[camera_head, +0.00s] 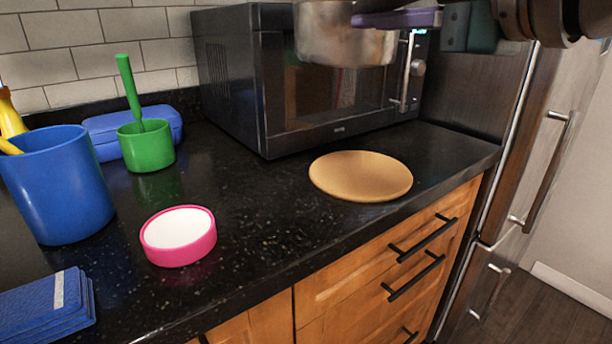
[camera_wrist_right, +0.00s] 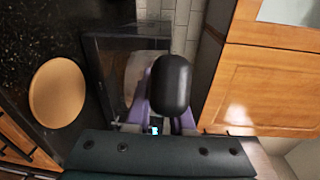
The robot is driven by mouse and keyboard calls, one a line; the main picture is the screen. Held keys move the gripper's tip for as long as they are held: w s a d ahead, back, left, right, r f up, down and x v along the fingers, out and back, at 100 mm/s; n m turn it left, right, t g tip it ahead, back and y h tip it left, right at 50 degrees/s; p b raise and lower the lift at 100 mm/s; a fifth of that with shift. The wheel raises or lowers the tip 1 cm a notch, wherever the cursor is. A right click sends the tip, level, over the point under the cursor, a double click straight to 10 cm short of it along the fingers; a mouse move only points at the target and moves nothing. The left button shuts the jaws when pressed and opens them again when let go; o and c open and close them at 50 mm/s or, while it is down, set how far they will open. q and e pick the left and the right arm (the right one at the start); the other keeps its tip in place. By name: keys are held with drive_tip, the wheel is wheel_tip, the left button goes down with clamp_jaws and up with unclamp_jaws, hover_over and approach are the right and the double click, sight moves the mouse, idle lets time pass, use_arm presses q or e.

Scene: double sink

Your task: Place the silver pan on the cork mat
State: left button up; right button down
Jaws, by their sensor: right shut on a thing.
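The silver pan (camera_head: 345,38) is at the top of the head view, held in the air in front of the microwave, its upper part cut off by the frame. My right gripper (camera_head: 398,18), with purple fingers, is at the pan's right side. In the wrist view my right gripper (camera_wrist_right: 170,105) is shut on the pan's black handle (camera_wrist_right: 170,80). The round tan cork mat (camera_head: 360,176) lies flat and bare on the black counter, below the pan in the head view. The cork mat also shows at the left of the wrist view (camera_wrist_right: 57,93). My left gripper is not in view.
A black microwave (camera_head: 325,85) stands behind the mat. A pink-rimmed white round item (camera_head: 179,236), blue cup (camera_head: 58,185), green pot (camera_head: 146,146), blue case (camera_head: 110,130) and blue stack (camera_head: 45,308) are on the left. The counter around the mat is clear; its front edge is close.

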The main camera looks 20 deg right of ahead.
drive_tip(key=shift+w+d+r+m+h+b, duration=0.15)
drive_tip(key=shift+w+r+m+h+b, duration=0.3)
drive_tip(key=shift+h, duration=0.25)
drive_tip(key=shift+d+f+h, duration=0.1)
drive_tip(key=shift+h, duration=0.3)
use_arm(q)
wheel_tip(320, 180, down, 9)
drive_tip(key=b, duration=0.7)
use_arm(e)
wheel_tip(320, 180, down, 20)
drive_tip(key=shift+r, duration=0.2)
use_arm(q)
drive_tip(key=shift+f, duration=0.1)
use_arm(e)
drive_tip(key=shift+f+b, duration=0.15)
drive_tip(key=shift+b, duration=0.15)
drive_tip(key=c, duration=0.8)
unclamp_jaws()
drive_tip(key=shift+f, duration=0.1)
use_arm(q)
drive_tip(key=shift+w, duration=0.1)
